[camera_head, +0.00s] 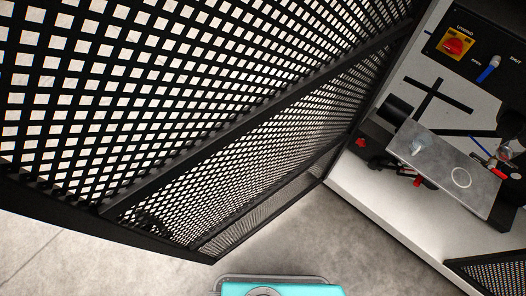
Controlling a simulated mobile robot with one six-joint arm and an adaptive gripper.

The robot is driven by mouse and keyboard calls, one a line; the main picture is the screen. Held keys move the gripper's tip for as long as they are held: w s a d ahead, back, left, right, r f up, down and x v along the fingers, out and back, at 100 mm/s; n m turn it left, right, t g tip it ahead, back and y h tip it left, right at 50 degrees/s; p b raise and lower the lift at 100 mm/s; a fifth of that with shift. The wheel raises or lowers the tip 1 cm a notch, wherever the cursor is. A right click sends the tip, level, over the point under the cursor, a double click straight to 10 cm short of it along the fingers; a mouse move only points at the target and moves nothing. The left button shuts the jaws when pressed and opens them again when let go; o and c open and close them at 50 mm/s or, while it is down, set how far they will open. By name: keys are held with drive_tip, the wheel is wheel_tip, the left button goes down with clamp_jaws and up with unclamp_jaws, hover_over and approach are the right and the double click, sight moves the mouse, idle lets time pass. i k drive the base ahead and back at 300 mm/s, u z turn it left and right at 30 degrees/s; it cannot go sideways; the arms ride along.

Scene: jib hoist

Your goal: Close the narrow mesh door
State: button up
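A large black mesh door (214,142) fills the left and top of the head view, with a solid bar (240,130) across it. It stands at an angle out from the white cabinet, its right edge by the cabinet's side, so it looks open. A second black mesh panel (492,275) shows only in part at the lower right. I cannot tell for sure which of the two is the narrow door. A small dark shape shows at the large door's lower left, too unclear to name. My gripper is not in view.
The white cabinet (400,215) has a red and yellow rotary switch (455,43), a blue-handled lever (487,70) and a grey plate (440,165) with dark fittings around it. Bare grey floor (350,250) lies between the large door and the lower right panel.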

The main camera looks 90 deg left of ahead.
sight(23, 192)
drive_tip(key=u, duration=0.15)
drive_tip(key=k, duration=2.85)
drive_tip(key=u, duration=1)
